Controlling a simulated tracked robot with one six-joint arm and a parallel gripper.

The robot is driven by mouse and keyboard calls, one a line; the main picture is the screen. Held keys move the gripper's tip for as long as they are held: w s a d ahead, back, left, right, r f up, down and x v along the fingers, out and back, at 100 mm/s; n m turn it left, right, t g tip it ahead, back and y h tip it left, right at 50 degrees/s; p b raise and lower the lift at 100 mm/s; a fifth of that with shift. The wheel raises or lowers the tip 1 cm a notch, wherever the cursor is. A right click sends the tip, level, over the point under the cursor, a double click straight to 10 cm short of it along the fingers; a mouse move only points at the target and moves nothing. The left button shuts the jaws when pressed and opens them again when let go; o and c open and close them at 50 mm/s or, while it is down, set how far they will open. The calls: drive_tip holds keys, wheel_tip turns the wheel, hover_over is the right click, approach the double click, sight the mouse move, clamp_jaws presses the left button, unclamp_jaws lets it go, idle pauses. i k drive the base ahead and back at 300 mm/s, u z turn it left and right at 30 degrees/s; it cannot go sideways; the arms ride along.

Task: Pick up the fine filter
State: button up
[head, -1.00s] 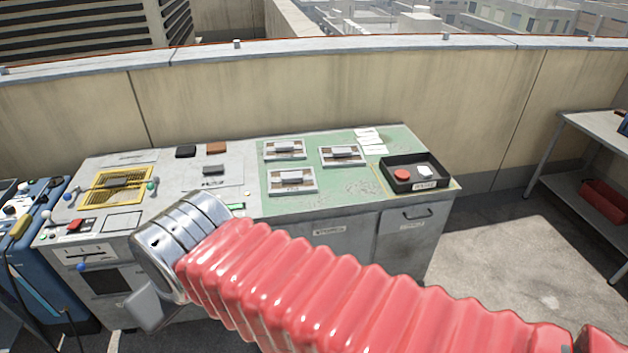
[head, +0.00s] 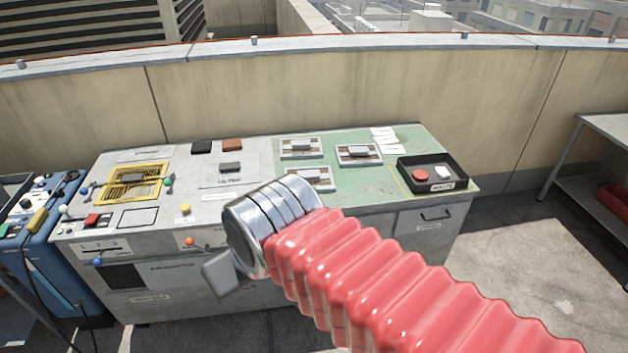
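Three white-framed filters with grey grips lie on the green part of the bench top: a back-left one (head: 300,149), a right one (head: 359,155) and a front one (head: 311,179). Their labels are too small to read, so I cannot tell which is the fine filter. My silver wrist partly covers the front one's lower edge in the picture. My gripper (head: 224,277) shows as a grey piece below the wrist, in front of the bench's front face. It appears apart from the filters. Its fingertips are not clear, so open or shut cannot be told.
A black tray (head: 465,184) holding a red and a white piece stands at the bench's right end. A yellow grille (head: 117,191) and small knobs are at the left. A blue machine (head: 42,255) stands left. A parapet wall (head: 400,100) runs behind.

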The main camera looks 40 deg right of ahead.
sight(321, 179)
drive_tip(key=u, duration=0.05)
drive_tip(key=i, duration=1)
drive_tip(key=z, duration=0.05)
